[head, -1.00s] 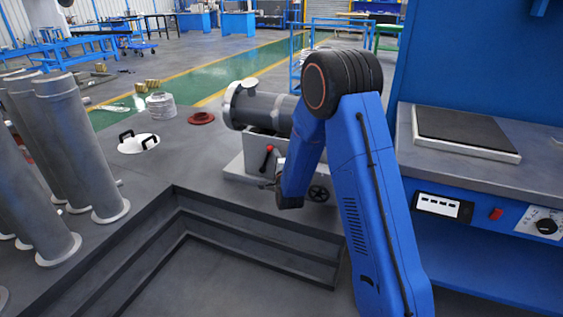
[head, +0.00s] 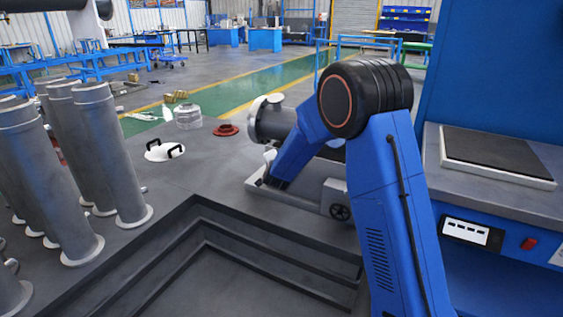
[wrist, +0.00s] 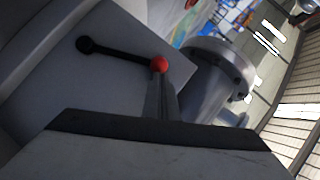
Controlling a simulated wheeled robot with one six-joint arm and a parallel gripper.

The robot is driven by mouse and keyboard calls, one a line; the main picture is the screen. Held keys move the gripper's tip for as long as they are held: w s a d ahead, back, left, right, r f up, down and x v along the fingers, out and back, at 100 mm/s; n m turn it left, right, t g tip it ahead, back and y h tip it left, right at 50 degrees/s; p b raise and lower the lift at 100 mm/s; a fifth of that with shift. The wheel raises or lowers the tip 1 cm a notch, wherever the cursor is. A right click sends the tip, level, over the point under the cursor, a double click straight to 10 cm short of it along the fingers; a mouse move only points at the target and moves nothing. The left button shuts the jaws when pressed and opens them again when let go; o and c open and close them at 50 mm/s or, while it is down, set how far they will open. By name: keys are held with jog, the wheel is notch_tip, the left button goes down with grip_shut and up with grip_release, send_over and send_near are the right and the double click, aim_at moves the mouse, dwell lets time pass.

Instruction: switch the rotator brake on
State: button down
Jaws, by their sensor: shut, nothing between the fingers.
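The brake lever (wrist: 118,52) is a black bar with a red knob (wrist: 159,65) at one end and a round black pivot at the other. It lies against a plain grey housing face (wrist: 60,95) in the wrist view. My gripper (wrist: 163,82) is shut and empty, with its narrow fingers ending right at the red knob. I cannot tell whether they touch it. In the head view the lever and gripper are hidden behind my blue arm. The grey flanged shell (head: 272,122) lies on the rotator, and its flange (wrist: 222,62) also shows in the wrist view.
A black handwheel (head: 340,212) is on the rotator's front. A stepped pit (head: 250,262) lies before it. Grey flanged pipes (head: 110,150) stand at left. A white lid with black handles (head: 164,151) and a red flange (head: 226,130) lie on the floor. A blue workbench (head: 500,205) stands at right.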

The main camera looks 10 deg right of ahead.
jog(key=shift+w+a+f, duration=0.3)
jog(key=shift+w+a, duration=0.35)
jog(key=shift+a, duration=0.25)
jog(key=shift+w+a+f, duration=0.25)
jog(key=shift+w+a, duration=0.4)
jog(key=shift+a, duration=0.2)
jog(key=shift+a+f, duration=0.1)
jog(key=shift+a, duration=0.05)
